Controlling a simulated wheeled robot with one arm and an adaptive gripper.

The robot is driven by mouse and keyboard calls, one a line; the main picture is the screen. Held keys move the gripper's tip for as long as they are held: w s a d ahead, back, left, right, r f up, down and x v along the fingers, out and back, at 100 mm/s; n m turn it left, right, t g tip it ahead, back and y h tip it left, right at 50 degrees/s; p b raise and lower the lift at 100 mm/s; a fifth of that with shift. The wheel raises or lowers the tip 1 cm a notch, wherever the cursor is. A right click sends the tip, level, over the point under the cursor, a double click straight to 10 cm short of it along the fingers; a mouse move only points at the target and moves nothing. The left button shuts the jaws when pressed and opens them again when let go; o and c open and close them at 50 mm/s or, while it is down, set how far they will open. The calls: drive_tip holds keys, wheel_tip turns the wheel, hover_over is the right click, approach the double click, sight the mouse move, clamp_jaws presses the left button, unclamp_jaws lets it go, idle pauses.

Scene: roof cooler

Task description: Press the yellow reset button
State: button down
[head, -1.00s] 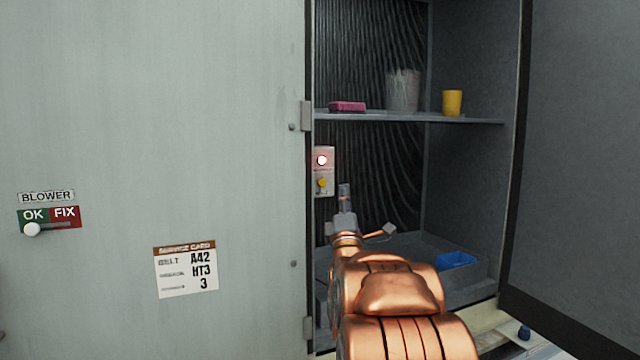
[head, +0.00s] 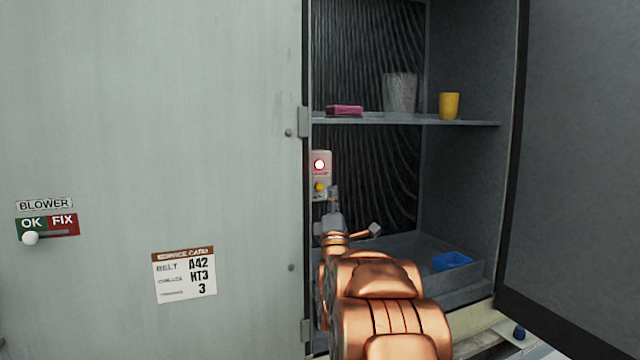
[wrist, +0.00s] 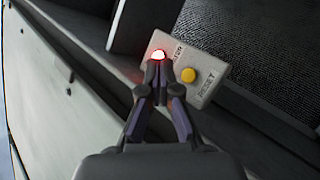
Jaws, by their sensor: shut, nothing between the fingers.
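The yellow reset button (head: 320,187) is on a small pale control box (head: 325,171) just inside the cabinet opening, at its left side. A lit red lamp (head: 319,164) is above it. In the wrist view the button (wrist: 188,75) shows beside the word RESET, and the lamp (wrist: 158,54) glows behind my fingertips. My gripper (head: 333,190) is shut and empty. In the head view its tip is just right of the button and slightly lower. In the wrist view the fingertips (wrist: 159,66) are left of the button; I cannot tell the gap to the box.
The cabinet's left panel (head: 150,120) borders the opening closely. A shelf (head: 400,119) holds a pink block (head: 345,110), a clear cup (head: 400,92) and a yellow cup (head: 450,105). A blue item (head: 452,261) lies in the lower tray. An open door (head: 585,150) stands right.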

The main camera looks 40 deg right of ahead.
sight(319, 187)
drive_tip(key=shift+w+d, duration=0.25)
drive_tip(key=shift+w, duration=0.5)
drive_tip(key=shift+w+d, duration=0.3)
drive_tip(key=shift+w, duration=0.45)
drive_tip(key=shift+w+d, duration=0.25)
drive_tip(key=shift+w, duration=0.5)
drive_tip(key=shift+w+d+b, duration=0.25)
drive_tip(key=shift+w+b, duration=0.4)
drive_tip(key=shift+w, duration=0.15)
idle(0.8)
drive_tip(key=shift+a+r, duration=0.1)
drive_tip(key=shift+r, duration=0.25)
idle(0.4)
drive_tip(key=shift+f, duration=0.15)
drive_tip(key=shift+s+f+b, duration=0.1)
drive_tip(key=shift+s+b, duration=0.05)
drive_tip(key=shift+b, duration=0.25)
drive_tip(key=shift+s+a, duration=0.15)
drive_tip(key=shift+s, duration=0.25)
drive_tip(key=shift+s+f+b, duration=0.1)
drive_tip(key=shift+b, duration=0.25)
